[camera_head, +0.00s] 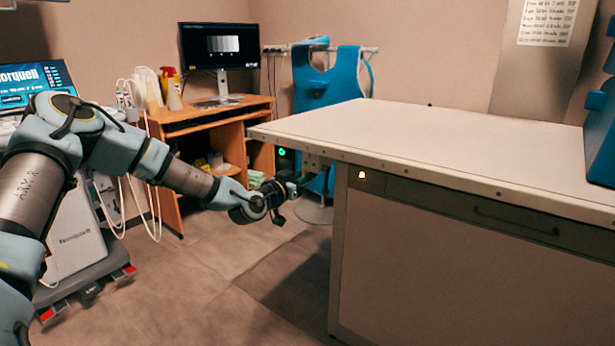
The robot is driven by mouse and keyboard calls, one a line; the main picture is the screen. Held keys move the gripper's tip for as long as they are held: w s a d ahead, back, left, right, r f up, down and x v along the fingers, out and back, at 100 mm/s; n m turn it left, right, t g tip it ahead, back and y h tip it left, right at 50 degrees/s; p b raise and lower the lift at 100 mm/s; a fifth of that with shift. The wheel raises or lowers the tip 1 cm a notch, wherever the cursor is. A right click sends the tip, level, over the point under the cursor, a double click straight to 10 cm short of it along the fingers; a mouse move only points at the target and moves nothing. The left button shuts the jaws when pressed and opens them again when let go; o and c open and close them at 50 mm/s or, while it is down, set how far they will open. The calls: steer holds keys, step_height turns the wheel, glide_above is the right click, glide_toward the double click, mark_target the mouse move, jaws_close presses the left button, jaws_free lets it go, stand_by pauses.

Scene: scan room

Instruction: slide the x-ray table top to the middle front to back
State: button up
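The x-ray table top (440,145) is a pale flat slab with a metal edge, on a pale cabinet-like base (450,270). Its left end overhangs the base. A dark strip with a handle (515,222) and a small lit lamp (362,175) runs under the near edge. A green light (282,152) glows below the overhanging left corner. My arm reaches in from the left. My gripper (295,188) is at the table's left end, just below the top's edge. Its fingers are small and dark; I cannot tell whether they touch anything or are open.
An ultrasound cart (75,235) stands at left. Behind it is a wooden desk (205,115) with a monitor (219,46) and bottles. A blue apron (325,80) hangs behind the table. A blue object (601,135) is at the right edge. Floor (215,285) in front is clear.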

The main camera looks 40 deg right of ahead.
steer(key=o, duration=0.4)
steer(key=shift+a, duration=0.1)
steer(key=v, duration=1)
steer(key=shift+a, duration=0.3)
